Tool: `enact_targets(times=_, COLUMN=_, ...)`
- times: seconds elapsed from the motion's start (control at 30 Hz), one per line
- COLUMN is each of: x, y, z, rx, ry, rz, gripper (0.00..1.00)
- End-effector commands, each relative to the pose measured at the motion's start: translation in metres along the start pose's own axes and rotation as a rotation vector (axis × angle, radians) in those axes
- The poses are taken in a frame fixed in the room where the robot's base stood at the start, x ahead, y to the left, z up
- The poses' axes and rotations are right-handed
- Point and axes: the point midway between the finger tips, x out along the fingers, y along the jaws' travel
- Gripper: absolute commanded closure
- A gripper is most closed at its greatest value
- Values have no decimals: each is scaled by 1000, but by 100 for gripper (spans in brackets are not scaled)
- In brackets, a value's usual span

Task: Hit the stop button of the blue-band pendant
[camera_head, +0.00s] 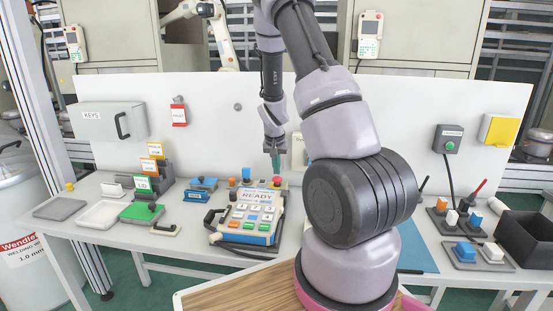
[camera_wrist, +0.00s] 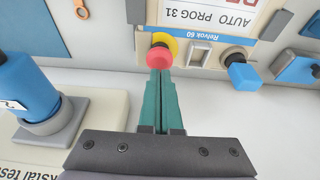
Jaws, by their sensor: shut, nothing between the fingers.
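The pendant (camera_head: 262,213) lies on the table with its "READY" screen facing up and a blue band along its edge. Its red stop button with a yellow collar (camera_head: 277,181) is at the far right corner. In the wrist view the stop button (camera_wrist: 159,57) shows at the top centre, next to a blue label strip (camera_wrist: 200,36). My gripper (camera_head: 275,160) is shut and empty, pointing down over that corner. In the wrist view its green fingertips (camera_wrist: 161,78) reach the near edge of the red button; I cannot tell whether they touch it.
A blue knob (camera_wrist: 243,74) sits beside the button, and a blue-capped object (camera_wrist: 30,95) stands at left in the wrist view. Trays (camera_head: 100,214) lie left. A black bin (camera_head: 525,238) stands right. Other pendants (camera_head: 369,35) (camera_head: 47,38) hang behind.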

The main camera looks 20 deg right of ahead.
Motion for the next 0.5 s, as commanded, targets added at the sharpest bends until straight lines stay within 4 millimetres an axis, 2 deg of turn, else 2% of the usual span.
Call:
enact_targets(times=0.1, x=6, y=1, z=2, rx=1, ry=-1, rz=1, gripper=100)
enact_targets(times=0.5, x=10, y=0, z=3, rx=0, ry=0, rz=1, gripper=100)
